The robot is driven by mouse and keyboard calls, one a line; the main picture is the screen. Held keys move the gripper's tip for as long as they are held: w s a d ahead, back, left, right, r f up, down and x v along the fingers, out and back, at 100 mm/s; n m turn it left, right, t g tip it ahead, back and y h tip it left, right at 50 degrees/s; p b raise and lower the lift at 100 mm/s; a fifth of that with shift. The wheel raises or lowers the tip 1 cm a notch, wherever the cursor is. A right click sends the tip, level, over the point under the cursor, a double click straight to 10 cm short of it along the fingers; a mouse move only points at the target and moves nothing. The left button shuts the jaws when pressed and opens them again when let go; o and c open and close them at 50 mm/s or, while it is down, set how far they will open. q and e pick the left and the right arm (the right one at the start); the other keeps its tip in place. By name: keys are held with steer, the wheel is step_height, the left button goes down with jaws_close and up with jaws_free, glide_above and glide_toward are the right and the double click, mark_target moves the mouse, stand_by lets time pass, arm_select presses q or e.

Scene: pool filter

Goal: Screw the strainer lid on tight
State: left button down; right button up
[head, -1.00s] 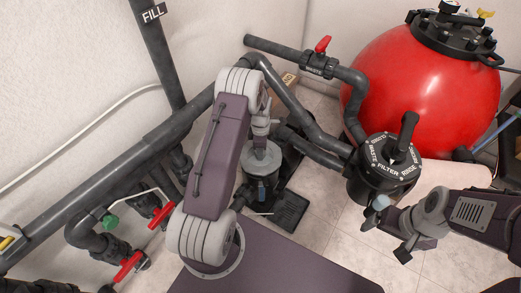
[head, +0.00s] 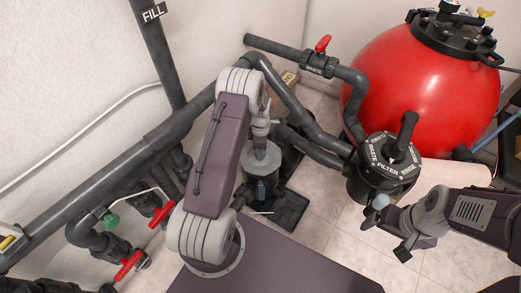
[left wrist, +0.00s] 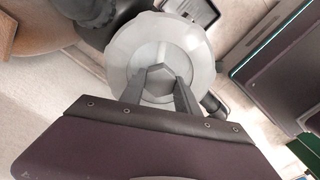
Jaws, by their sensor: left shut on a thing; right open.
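The strainer lid (left wrist: 198,48) is a round translucent grey disc with a dark raised knob (left wrist: 160,82) at its middle. It also shows in the head view (head: 261,158), on top of the dark strainer pot (head: 262,188). My left gripper (left wrist: 160,88) is above the lid with its two fingers shut on the knob. In the head view my left gripper (head: 262,140) is partly hidden by its own arm. The lid's seat on the pot is hidden. My right gripper (head: 394,228) is empty, below the filter valve and away from the lid.
A black multiport valve (head: 385,165) with a handle stands beside the large red filter tank (head: 425,90). Grey pipes (head: 120,150) and red-handled valves (head: 128,265) lie left of the strainer. Tiled floor (head: 335,225) is bare between the strainer and my right arm.

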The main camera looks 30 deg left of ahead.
arm_select(q)
steer(key=shift+f+b, duration=0.55)
steer(key=shift+f, duration=0.65)
steer(key=shift+r+m+p, duration=0.2)
steer(key=shift+m+p, duration=0.1)
steer(key=shift+m, duration=0.1)
steer(key=shift+m+p, duration=0.4)
steer(key=shift+m, duration=0.4)
steer(key=m+p, duration=0.1)
steer(key=m, duration=0.3)
steer(key=m+p, duration=0.1)
steer(key=m, duration=0.3)
steer(key=shift+m+p, duration=0.3)
steer(key=m+p, duration=0.1)
steer(key=m, duration=0.4)
steer(key=shift+m, duration=0.3)
steer(key=m, duration=0.4)
steer(key=shift+f+p, duration=0.1)
steer(key=shift+p, duration=0.2)
steer(key=shift+m, duration=1.2)
steer(key=c, duration=0.8)
jaws_free()
